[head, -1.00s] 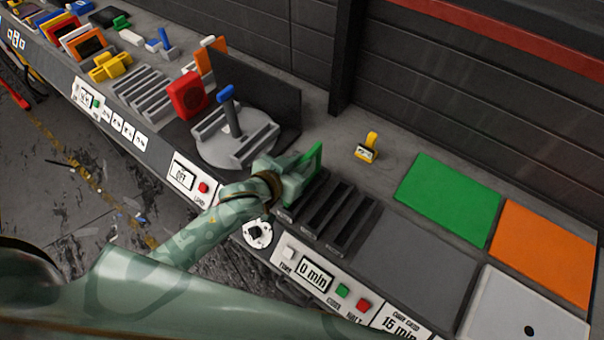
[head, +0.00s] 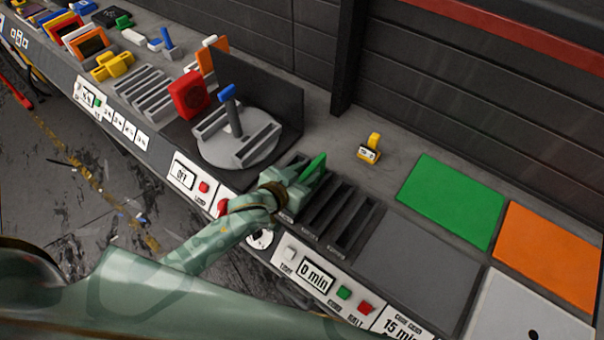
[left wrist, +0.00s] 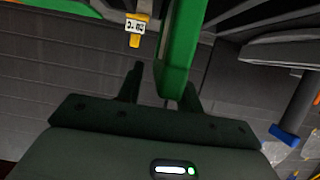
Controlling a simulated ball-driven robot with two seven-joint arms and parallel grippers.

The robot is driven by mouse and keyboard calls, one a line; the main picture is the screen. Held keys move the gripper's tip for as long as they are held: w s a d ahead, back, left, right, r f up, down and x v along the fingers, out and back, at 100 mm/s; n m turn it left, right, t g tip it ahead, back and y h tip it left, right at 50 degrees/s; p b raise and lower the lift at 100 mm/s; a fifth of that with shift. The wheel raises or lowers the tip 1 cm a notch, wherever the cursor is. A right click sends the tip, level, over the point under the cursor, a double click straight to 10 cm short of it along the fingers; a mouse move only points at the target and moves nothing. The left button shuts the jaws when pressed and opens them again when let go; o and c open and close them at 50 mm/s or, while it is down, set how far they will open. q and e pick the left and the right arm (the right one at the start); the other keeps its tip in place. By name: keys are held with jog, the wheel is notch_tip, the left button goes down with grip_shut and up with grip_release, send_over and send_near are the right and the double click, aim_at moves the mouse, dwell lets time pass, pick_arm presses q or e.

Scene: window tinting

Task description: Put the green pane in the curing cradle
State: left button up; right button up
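The green pane (head: 313,169) stands on edge at the left end of the dark slotted curing cradle (head: 358,228). My left gripper (head: 298,186) is at its near side and hides its lower part, so how deep it sits in a slot is hidden. In the left wrist view the pane (left wrist: 182,45) stands between the two fingers of my left gripper (left wrist: 163,85). A gap shows between the left finger and the pane, and the right finger is close against or beside it. The fingers look open around the pane. My right gripper is not in view.
Right of the cradle are a grey panel (head: 420,262), a green mat (head: 450,200) and an orange mat (head: 550,255). A yellow tagged piece (head: 370,148) stands behind. Left are a turntable (head: 215,152) with a blue-topped post, and a red block (head: 190,92). Buttons line the front.

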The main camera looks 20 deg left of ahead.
pick_arm(q)
jog(key=shift+s+r, duration=0.15)
jog(key=shift+r, duration=0.05)
jog(key=p+v, duration=0.1)
jog(key=v, duration=1)
jog(key=shift+s+a+r, duration=0.2)
jog(key=shift+s, duration=0.1)
